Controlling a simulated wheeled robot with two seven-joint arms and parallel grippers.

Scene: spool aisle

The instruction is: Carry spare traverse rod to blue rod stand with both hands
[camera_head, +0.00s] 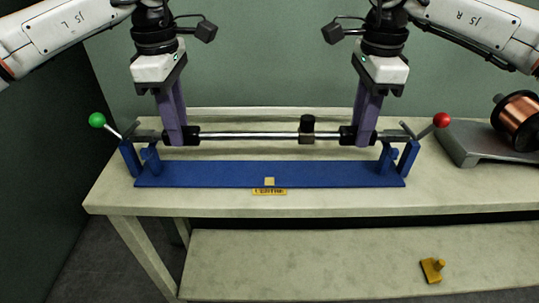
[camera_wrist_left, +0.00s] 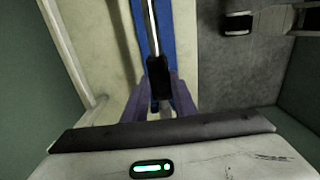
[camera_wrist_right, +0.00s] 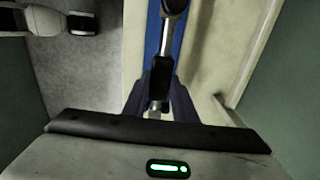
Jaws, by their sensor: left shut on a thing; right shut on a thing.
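The traverse rod (camera_head: 250,135) is a long shiny bar with black grips and a black block on it, right of its middle. It lies level over the blue rod stand (camera_head: 230,174), near the uprights at both ends. I cannot tell whether it rests in them. My left gripper (camera_head: 182,138) is shut on the rod's left black grip, which also shows in the left wrist view (camera_wrist_left: 158,76). My right gripper (camera_head: 358,137) is shut on the right black grip, which also shows in the right wrist view (camera_wrist_right: 159,78). The fingers hide parts of the rod.
A green ball lever (camera_head: 97,120) and a red ball lever (camera_head: 442,120) stick out at the stand's ends. A copper spool (camera_head: 519,120) on a grey holder is at right. A yellow piece (camera_head: 432,269) lies on the lower shelf.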

